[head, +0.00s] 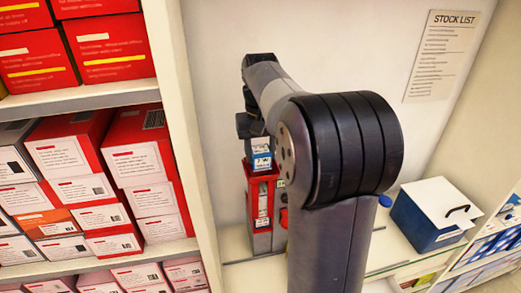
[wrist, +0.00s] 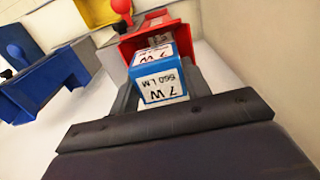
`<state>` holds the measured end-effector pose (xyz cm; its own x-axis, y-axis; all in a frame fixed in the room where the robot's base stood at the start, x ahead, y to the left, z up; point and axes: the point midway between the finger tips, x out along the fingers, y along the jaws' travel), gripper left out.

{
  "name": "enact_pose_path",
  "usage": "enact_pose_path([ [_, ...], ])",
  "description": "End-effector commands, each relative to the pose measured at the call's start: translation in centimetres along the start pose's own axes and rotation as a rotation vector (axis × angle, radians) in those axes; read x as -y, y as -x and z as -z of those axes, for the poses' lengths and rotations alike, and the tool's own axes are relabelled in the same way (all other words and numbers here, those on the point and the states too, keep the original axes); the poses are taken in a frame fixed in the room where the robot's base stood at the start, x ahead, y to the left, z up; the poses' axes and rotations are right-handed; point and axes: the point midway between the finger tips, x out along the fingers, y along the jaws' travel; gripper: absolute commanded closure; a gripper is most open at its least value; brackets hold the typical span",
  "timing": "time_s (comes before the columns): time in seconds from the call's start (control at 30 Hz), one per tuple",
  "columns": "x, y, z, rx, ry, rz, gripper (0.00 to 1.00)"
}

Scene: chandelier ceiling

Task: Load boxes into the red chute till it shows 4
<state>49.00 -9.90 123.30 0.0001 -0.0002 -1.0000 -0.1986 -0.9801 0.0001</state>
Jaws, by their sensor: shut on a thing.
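My gripper (wrist: 160,84) is shut on a small blue and white box (wrist: 160,70), printed "7 W" and "560 LM" in the wrist view. The box is just at the open top of the red chute (wrist: 182,39), with one end over or inside its mouth; how deep, I cannot tell. In the head view the box (head: 258,152) is right above the red chute (head: 252,190), which stands on the white counter. My arm hides part of the chute there. A red ball knob (wrist: 121,6) is beside the chute. I can read no count on the chute.
A blue chute (wrist: 40,95) and a yellow part (wrist: 88,62) lie left in the wrist view. A blue case with a white lid (head: 425,225) stands right on the counter. Shelves of red boxes (head: 95,150) fill the left. A stock list (head: 440,55) hangs behind.

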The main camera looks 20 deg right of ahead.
Motion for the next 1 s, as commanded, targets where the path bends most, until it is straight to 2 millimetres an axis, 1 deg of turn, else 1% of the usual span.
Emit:
enact_pose_path([
  [1.0, 0.0, -2.6, 0.0, 0.0, 0.0, 0.0, 0.78],
])
